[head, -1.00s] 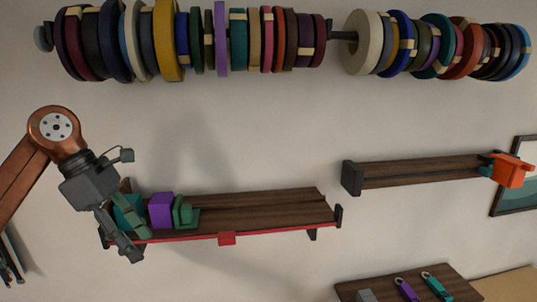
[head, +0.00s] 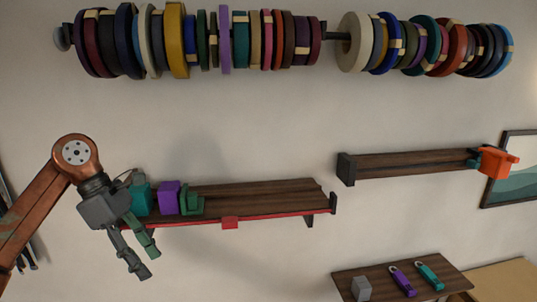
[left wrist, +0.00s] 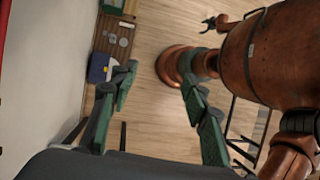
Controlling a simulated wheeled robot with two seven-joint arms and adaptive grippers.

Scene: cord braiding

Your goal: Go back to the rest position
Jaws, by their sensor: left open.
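My left gripper (head: 141,262) is in the lower left of the head view, in front of and below the left end of a wooden shelf (head: 255,197) with a red front edge. Its two fingers are apart and nothing is between them. My right gripper does not show in the head view.
On the shelf stand a teal block (head: 141,199), a purple block (head: 168,197) and a green piece (head: 191,202). Spools hang on a rod (head: 333,36) above. A second shelf (head: 410,161) is at right. A lower board (head: 385,275) holds a grey block and two tagged items.

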